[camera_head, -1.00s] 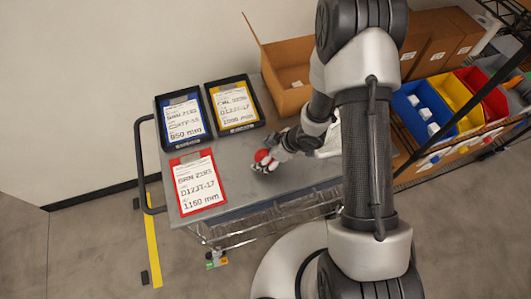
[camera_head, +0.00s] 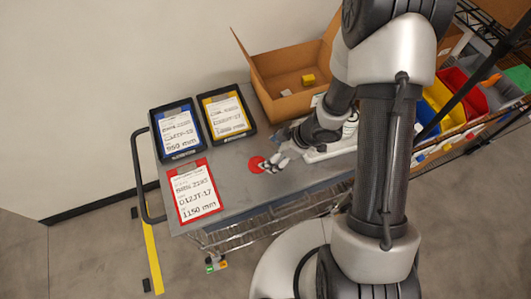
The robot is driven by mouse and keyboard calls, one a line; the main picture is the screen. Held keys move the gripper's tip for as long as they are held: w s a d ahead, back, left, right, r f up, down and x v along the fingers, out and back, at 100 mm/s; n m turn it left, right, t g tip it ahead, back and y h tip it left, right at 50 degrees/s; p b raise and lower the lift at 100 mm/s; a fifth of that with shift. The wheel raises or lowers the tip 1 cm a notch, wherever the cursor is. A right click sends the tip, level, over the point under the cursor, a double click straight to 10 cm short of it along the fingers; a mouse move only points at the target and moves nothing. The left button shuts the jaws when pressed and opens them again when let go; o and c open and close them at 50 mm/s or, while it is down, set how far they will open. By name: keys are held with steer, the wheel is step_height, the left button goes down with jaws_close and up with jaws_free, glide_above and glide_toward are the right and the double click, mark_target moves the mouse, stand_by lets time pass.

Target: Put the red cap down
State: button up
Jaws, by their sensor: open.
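The red cap (camera_head: 256,165) rests on the grey cart top, to the right of the red-framed label board. My gripper (camera_head: 268,166) is open at the cap's right side, low over the cart top. The fingers are small in this view, and I cannot tell whether they touch the cap.
A red-framed board (camera_head: 195,192), a blue-labelled tray (camera_head: 178,132) and a yellow-labelled tray (camera_head: 228,114) stand on the left of the cart (camera_head: 240,203). An open cardboard box (camera_head: 285,105) is behind my gripper. Coloured bins (camera_head: 437,98) are at right. Bare cart top lies in front.

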steer(key=w+d+r+m+t+h, duration=0.2)
steer(key=d+r+m+h, duration=0.15)
steer(key=d+r, duration=0.55)
steer(key=w+d+r+m+t+h, duration=0.2)
steer(key=d+r+m+h, duration=0.15)
steer(key=r, duration=0.95)
steer(key=s+d+r+m+h, duration=0.1)
steer(key=s+r+m, duration=0.3)
steer(key=s+r, duration=0.5)
steer(key=s+a+r+m+g+y, duration=0.1)
steer(key=s+a, duration=0.5)
steer(key=s, duration=0.6)
steer(key=shift+s+r+m+g+y+p, duration=0.3)
steer(key=shift+r+m+g+y, duration=0.15)
steer(key=shift+r+y, duration=0.3)
steer(key=shift+w+f, duration=0.1)
steer(key=shift+f, duration=0.05)
step_height(320, 180, down, 12)
steer(key=b, duration=1.1)
steer(key=shift+b, duration=0.4)
